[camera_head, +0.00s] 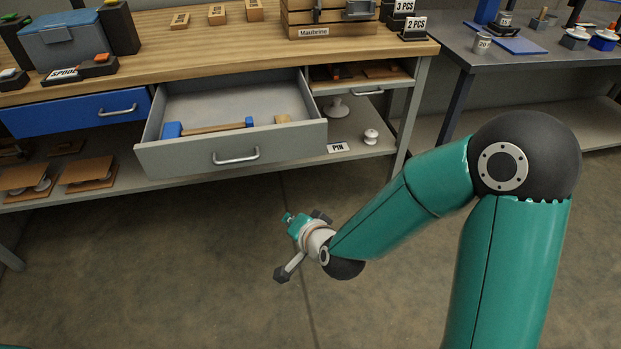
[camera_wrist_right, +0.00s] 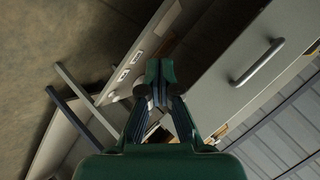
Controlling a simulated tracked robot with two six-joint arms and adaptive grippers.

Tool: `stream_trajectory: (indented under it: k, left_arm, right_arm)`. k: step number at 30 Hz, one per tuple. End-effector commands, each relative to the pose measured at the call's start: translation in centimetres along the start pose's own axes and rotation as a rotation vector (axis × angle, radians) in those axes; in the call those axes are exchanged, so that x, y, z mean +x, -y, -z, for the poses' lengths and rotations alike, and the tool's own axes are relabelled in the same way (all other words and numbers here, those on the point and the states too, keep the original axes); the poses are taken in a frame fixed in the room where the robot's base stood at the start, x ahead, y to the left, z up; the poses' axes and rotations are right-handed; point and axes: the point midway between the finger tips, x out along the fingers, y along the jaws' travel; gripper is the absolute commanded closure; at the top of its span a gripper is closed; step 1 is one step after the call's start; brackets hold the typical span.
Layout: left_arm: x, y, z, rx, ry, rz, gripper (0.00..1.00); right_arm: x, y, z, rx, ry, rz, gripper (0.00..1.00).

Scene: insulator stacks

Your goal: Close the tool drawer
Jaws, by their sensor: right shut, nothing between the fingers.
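The grey tool drawer (camera_head: 190,160) is pulled out from under the wooden bench top, with its silver bar handle (camera_head: 236,156) on the front. Inside lie a blue-ended tool with a wooden handle (camera_head: 215,129) and a small tan block (camera_head: 283,119). My right gripper (camera_head: 290,219) appears below and to the right of the drawer front, apart from it. In the right wrist view the fingers (camera_wrist_right: 160,75) are together and empty, with the drawer front (camera_wrist_right: 225,85) and its handle (camera_wrist_right: 258,62) to their right. My left gripper is not in view.
A blue drawer (camera_head: 75,112) sits shut to the left. The lower shelf holds brown boards (camera_head: 88,172), a PIN label (camera_head: 338,148) and white insulator parts (camera_head: 371,136). A bench leg (camera_head: 410,115) stands to the right. The floor (camera_head: 170,270) before the bench is clear.

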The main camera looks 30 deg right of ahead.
Motion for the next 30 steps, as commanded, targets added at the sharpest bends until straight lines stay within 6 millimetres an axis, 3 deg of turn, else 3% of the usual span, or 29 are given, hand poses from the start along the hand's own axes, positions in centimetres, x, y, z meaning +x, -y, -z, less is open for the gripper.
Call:
stream_trajectory:
  k: [1,3,9,12,16,20,30]
  left_arm:
    - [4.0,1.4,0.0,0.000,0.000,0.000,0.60]
    - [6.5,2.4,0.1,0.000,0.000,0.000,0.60]
    - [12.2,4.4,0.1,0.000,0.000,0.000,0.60]
    - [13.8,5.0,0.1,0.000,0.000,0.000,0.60]
    - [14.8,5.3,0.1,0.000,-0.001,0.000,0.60]
    - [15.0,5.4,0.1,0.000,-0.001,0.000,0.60]
    - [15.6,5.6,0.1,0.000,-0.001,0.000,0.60]
  right_arm:
    - [0.9,-0.6,0.5,0.068,-0.075,0.061,1.00]
    - [0.3,0.1,2.3,0.171,-0.166,0.138,1.00]
    - [-2.8,0.9,6.3,0.439,-0.356,0.347,1.00]
    - [-4.4,0.8,7.5,0.534,-0.410,0.422,1.00]
    - [-5.8,0.8,8.6,0.609,-0.447,0.480,1.00]
    - [-5.9,1.0,9.2,0.633,-0.459,0.498,1.00]
    - [-1.7,2.5,12.1,0.632,-0.460,0.495,1.00]
